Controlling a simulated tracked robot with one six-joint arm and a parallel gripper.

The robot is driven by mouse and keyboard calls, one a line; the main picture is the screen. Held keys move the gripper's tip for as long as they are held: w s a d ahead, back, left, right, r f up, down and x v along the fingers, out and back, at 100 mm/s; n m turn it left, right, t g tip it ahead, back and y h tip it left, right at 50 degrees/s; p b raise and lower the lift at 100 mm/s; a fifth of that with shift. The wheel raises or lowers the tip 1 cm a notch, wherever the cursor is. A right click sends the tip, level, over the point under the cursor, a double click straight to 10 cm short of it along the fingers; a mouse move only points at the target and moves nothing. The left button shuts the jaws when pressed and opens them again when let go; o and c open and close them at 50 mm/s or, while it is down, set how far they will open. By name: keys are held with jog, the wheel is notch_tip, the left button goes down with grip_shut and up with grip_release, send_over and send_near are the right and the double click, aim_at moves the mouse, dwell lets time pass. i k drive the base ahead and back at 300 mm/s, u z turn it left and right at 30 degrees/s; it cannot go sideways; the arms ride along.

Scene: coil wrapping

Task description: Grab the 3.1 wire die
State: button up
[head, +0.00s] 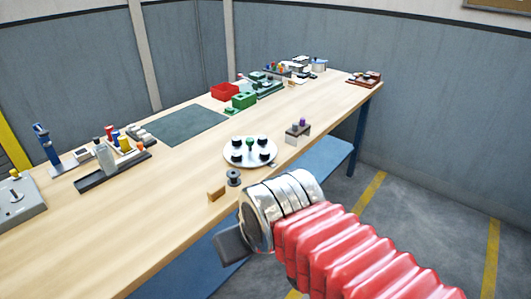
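No label reading 3.1 can be made out, so I cannot tell which thing is the 3.1 wire die. A round white plate (250,153) near the table's front edge bears several black knob-like pieces. A small grey block (298,134) right of it carries a purple and a dark piece. A dark spool-like piece (233,178) stands by the front edge, beside a small wooden block (215,192). My gripper (232,244) shows as one dark part, low beyond the table's front edge and apart from these things. My wrist hides the rest, so its opening does not show.
The long wooden table (125,228) has bare room at front left. A dark green mat (185,125) lies behind. A rack of coloured tools (112,165) stands left, a red bin (224,91) and green blocks (243,100) at the back.

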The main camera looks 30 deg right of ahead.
aim_at(264, 154)
jog(key=i, duration=0.9)
jog(key=u, duration=0.05)
